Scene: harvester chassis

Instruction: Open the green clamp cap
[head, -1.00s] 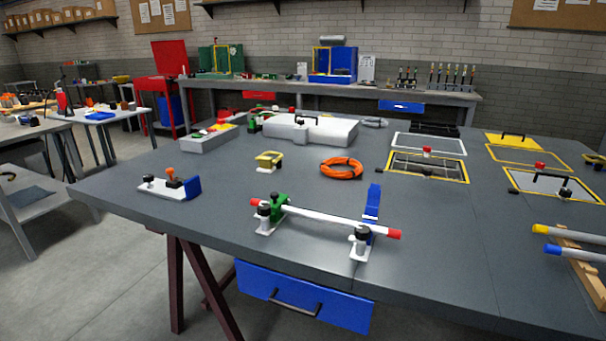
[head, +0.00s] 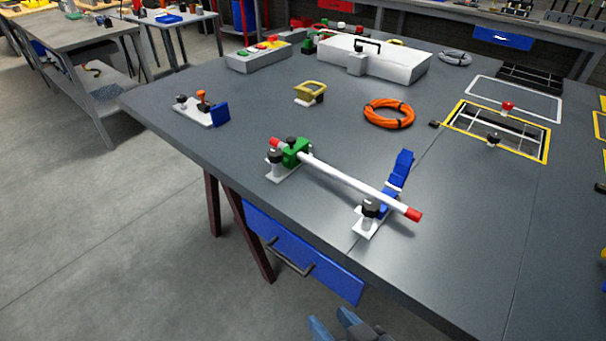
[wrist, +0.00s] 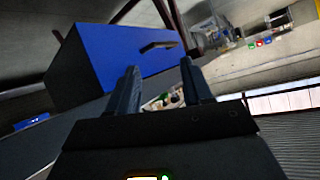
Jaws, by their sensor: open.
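The green clamp cap (head: 296,150) sits at the left end of a white rod (head: 345,180) with red ends, over a white-footed mount on the table's front part. It looks closed over the rod. At the rod's right end a blue clamp cap (head: 399,178) stands tilted up from its mount. My gripper (head: 335,325) is at the bottom edge of the head view, low in front of the table and well apart from the clamp. In the wrist view the two fingers (wrist: 160,85) are spread with nothing between them.
A blue drawer (head: 300,250) hangs under the table (head: 240,185) edge; it also shows near the fingers in the wrist view (wrist: 120,55). An orange cable coil (head: 388,113), a yellow bracket (head: 310,93) and a small toggle-clamp plate (head: 203,108) lie behind the rod.

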